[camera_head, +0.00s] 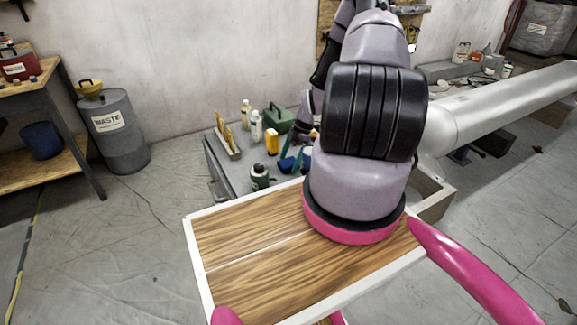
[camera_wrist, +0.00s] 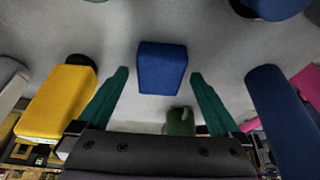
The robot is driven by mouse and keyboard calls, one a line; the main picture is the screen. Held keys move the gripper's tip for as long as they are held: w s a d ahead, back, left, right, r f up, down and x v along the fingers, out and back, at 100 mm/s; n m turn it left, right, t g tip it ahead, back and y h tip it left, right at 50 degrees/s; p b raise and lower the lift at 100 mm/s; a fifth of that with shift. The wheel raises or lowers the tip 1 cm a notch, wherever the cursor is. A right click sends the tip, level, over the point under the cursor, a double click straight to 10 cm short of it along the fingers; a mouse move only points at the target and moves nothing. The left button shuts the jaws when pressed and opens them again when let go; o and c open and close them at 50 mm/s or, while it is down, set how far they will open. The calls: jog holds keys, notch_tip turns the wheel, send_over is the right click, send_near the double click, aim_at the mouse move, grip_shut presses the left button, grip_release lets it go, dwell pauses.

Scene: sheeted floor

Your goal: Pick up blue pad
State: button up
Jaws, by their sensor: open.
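A blue pad (camera_wrist: 162,67), a small block with a flat face, is in the upper middle of the wrist view. My gripper (camera_wrist: 158,74) is open, with one teal finger on each side of the pad in the picture. Gaps show between the pad and both fingers, and nothing is held. In the head view, my arm hides most of the gripper, and a teal finger (camera_head: 287,164) shows above the grey bench. A small blue patch beside it may be the pad, but I cannot tell.
A yellow block (camera_wrist: 57,100) stands left of my fingers and a larger blue object (camera_wrist: 281,108) right of them. A green object (camera_wrist: 180,121) is partly hidden by my gripper. Bottles (camera_head: 256,126), a green case (camera_head: 280,119) and a dark jar (camera_head: 260,177) crowd the bench (camera_head: 230,172).

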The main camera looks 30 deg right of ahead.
aim_at(290, 161)
jog(key=c, duration=1.5)
notch_tip(290, 161, up, 10)
jog(key=shift+c, duration=0.2)
